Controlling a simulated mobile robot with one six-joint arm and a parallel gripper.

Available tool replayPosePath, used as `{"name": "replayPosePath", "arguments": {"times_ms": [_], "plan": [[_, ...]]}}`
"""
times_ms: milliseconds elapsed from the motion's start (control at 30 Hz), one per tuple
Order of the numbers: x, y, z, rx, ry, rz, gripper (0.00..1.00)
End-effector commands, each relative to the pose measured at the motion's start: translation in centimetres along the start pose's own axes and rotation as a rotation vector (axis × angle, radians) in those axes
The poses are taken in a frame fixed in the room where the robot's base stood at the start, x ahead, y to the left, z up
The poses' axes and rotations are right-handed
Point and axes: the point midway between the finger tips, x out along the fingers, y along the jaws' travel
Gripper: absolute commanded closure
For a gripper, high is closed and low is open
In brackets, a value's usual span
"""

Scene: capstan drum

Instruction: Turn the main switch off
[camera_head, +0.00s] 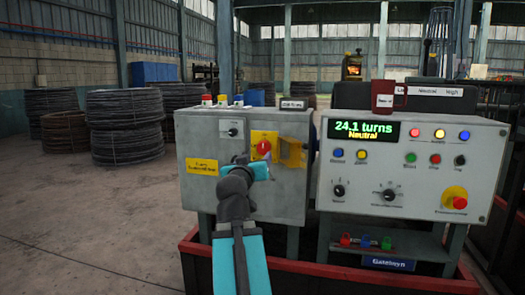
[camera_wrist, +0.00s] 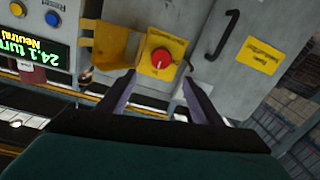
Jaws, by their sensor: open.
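The main switch is a red rotary knob (camera_head: 264,147) on a yellow plate (camera_head: 257,139), on the front of the grey cabinet at centre. In the wrist view the red knob (camera_wrist: 161,58) sits on its yellow plate (camera_wrist: 176,45) with a white mark on its face. A yellow flap (camera_head: 291,152) stands out beside the plate, to its right in the head view. My gripper (camera_wrist: 158,88) is open and empty, its two fingers pointing at the cabinet with the knob between and beyond them. In the head view my wrist hides the fingertips.
The right-hand control panel (camera_head: 405,165) has a green display reading "24.1 turns Neutral", several buttons and a red emergency knob (camera_head: 460,203). A dark handle (camera_wrist: 221,38) stands out from the cabinet near the knob. A red-edged base (camera_head: 330,271) runs below. Floor at left is clear.

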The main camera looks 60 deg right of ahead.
Motion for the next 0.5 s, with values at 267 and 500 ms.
{"name": "replayPosePath", "arguments": {"times_ms": [267,500], "plan": [[0.5,0.0,-0.2,0.0,-0.002,0.001,0.4],[1.7,0.1,-0.3,-0.001,-0.002,0.002,0.4]]}}
